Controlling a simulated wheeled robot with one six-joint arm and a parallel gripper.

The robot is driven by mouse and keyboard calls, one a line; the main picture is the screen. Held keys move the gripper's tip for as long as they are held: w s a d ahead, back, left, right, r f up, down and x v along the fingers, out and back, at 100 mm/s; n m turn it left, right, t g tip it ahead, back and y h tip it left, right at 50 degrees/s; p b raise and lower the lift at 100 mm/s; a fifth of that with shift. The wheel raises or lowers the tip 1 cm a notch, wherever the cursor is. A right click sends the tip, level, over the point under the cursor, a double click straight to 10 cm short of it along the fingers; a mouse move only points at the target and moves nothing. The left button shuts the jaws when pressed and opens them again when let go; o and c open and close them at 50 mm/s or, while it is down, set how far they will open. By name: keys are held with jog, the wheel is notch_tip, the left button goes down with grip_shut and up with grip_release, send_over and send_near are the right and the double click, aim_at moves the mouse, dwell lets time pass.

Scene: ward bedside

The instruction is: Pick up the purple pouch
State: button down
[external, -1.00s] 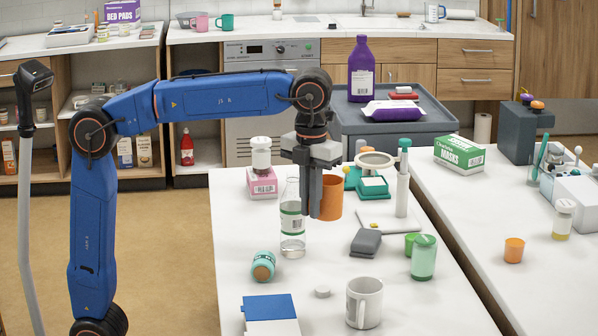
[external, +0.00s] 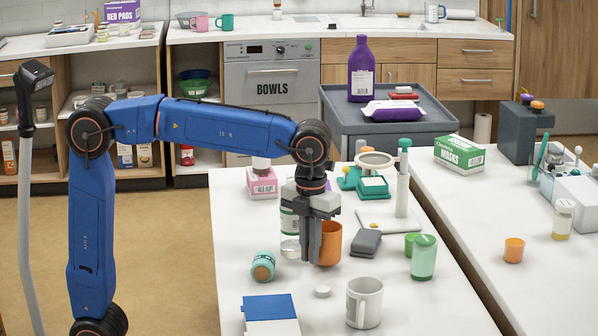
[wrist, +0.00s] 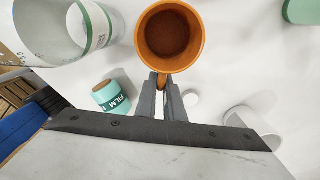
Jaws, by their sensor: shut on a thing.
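A purple and white soft pack (external: 393,111), the only pouch-like purple thing in view, lies on the grey cart (external: 345,122) at the back. My gripper (external: 315,257) is far from it, pointing down over the white table. It is shut on the handle of an orange mug (external: 331,244). In the wrist view the mug (wrist: 169,38) is upright and looks empty, with the fingers (wrist: 163,84) at its handle. I cannot tell whether the mug's base touches the table. The pack is not in the wrist view.
A clear bottle (external: 290,222) stands close left of my gripper. A teal roll (external: 263,266), a white mug (external: 364,302), a grey object (external: 366,243) and a green jar (external: 424,257) are around it. A tall purple bottle (external: 361,70) stands behind the pack.

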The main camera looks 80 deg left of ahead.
jog(key=shift+f, duration=0.6)
jog(key=shift+f, duration=0.15)
jog(key=c, duration=1.9)
grip_release()
jog(key=shift+o, duration=0.2)
notch_tip(320, 180, up, 11)
jog(key=shift+r, duration=0.15)
jog(key=shift+o, duration=0.6)
jog(key=shift+r, duration=0.3)
jog(key=o, duration=0.6)
jog(key=shift+r, duration=0.2)
